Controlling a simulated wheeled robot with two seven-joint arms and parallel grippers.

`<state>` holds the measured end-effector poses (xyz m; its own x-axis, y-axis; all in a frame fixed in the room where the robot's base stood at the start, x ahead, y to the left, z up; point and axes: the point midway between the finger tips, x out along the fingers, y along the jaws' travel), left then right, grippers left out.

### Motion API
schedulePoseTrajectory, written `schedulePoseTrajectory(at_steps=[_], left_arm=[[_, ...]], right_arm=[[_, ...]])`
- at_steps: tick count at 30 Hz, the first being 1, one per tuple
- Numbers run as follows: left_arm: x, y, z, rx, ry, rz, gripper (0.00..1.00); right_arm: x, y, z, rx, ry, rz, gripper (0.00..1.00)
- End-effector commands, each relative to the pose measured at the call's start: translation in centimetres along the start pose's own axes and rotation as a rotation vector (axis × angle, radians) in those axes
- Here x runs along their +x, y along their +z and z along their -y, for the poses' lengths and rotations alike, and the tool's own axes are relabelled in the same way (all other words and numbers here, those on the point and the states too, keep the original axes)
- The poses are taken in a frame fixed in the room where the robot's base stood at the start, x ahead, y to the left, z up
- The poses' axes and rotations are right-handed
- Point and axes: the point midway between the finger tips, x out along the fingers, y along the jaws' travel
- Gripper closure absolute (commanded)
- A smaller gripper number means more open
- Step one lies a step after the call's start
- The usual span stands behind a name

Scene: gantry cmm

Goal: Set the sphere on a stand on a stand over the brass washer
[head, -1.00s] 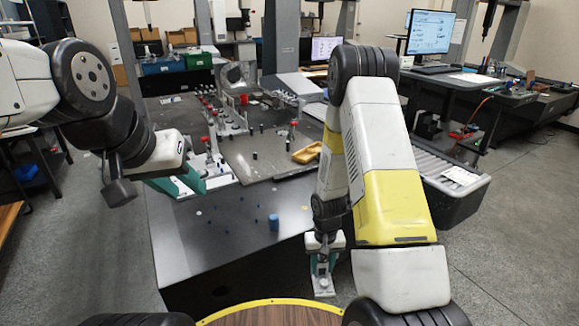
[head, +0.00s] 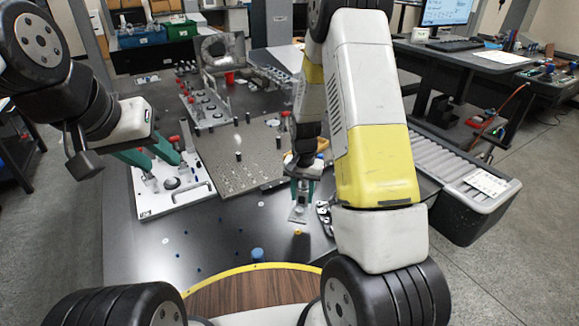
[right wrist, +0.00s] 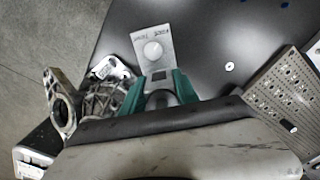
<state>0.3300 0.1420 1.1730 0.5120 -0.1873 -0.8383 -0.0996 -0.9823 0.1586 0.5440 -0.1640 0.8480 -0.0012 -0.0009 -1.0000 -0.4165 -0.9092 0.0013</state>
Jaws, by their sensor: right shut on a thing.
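The sphere on a stand (head: 298,212) is in my right gripper (head: 302,190), with its flat grey base downward. In the right wrist view the pale round sphere (right wrist: 153,51) and the lettered grey base (right wrist: 146,35) show just beyond the teal fingers (right wrist: 160,97). The brass washer (head: 298,232) is a small yellow spot on the dark table, just below the stand in the head view. I cannot make it out in the right wrist view. My left gripper (head: 165,153) is open and empty above the white fixture plate at the left.
A blue cylinder (head: 257,255) stands near the front edge, with several small blue dots around it. A pale washer (right wrist: 230,66) lies nearby. A perforated plate (head: 235,165) is behind. A metal bracket (right wrist: 66,100) is beside the right gripper.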

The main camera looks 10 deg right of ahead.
Motion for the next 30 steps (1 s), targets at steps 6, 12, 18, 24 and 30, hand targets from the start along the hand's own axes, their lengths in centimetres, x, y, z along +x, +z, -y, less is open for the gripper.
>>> schedulePoseTrajectory(at_steps=[6,12,18,24,30], left_arm=[[0.0,0.0,0.0,0.0,0.0,-0.001,0.64],[0.0,0.0,0.0,0.0,0.0,0.0,0.64],[0.0,0.0,0.0,0.0,0.0,0.0,0.64],[0.0,0.0,0.0,0.0,0.0,0.0,0.64],[0.0,0.0,0.0,0.0,0.0,0.0,0.64]], right_arm=[[0.3,-0.1,0.0,0.009,-0.001,0.001,1.0],[1.5,-0.1,0.0,0.009,0.0,0.001,1.0],[2.9,-0.1,0.0,0.008,-0.001,0.001,1.0],[4.2,-0.1,0.0,0.008,-0.001,0.0,1.0],[5.5,-0.1,0.1,0.008,-0.001,0.0,1.0]])
